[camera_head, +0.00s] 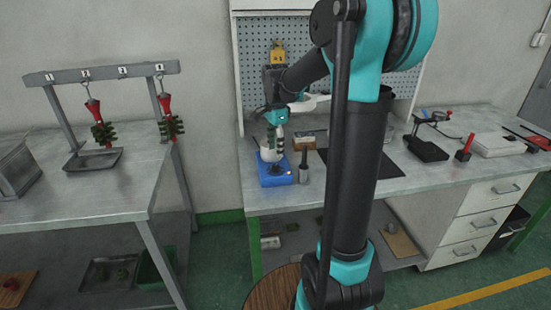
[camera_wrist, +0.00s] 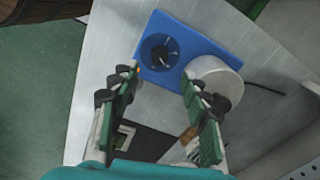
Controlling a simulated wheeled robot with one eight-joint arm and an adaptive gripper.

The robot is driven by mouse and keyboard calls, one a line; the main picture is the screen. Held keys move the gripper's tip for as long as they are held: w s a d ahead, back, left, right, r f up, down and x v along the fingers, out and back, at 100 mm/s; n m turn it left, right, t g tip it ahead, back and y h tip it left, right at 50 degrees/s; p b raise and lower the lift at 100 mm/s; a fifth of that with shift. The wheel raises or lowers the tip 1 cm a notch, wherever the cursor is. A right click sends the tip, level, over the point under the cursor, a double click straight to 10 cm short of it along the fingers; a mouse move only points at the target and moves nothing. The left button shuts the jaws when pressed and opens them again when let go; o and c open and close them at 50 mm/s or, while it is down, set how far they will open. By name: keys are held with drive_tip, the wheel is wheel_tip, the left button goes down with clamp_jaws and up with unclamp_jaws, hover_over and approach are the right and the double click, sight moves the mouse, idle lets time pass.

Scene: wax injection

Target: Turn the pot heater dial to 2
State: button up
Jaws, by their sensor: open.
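The pot heater is a blue box (camera_wrist: 190,32) at the top middle of the wrist view, and it also shows in the head view (camera_head: 275,178) on the right-hand workbench. Its dial (camera_wrist: 160,52) is a dark round disc with pale marks; the setting is too small to read. A pale metal pot (camera_wrist: 214,80) sits on the heater beside the dial. My gripper (camera_wrist: 160,76) is open, its two green-padded fingers apart and pointing at the heater, with the dial just beyond and between the tips. Nothing is held. In the head view my arm partly hides the heater.
A dark cylinder tool (camera_head: 303,168) stands right of the heater. A pegboard (camera_head: 250,60) rises behind the bench. A dark mat (camera_head: 395,158) lies farther right. A cable (camera_wrist: 262,87) runs from the heater. The left table (camera_head: 100,195) carries a rack with hanging red-handled pieces.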

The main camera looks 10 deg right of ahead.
wheel_tip(320, 180, up, 5)
idle(0.3)
drive_tip(key=s+d+f+n+t, duration=0.2)
drive_tip(key=s+f+n, duration=0.5)
drive_tip(key=s, duration=0.4)
drive_tip(key=s+d+f+n+t, duration=0.2)
drive_tip(key=s+f+n, duration=0.6)
drive_tip(key=s+f, duration=0.2)
drive_tip(key=shift+s+f, duration=0.15)
drive_tip(key=shift+s, duration=0.4)
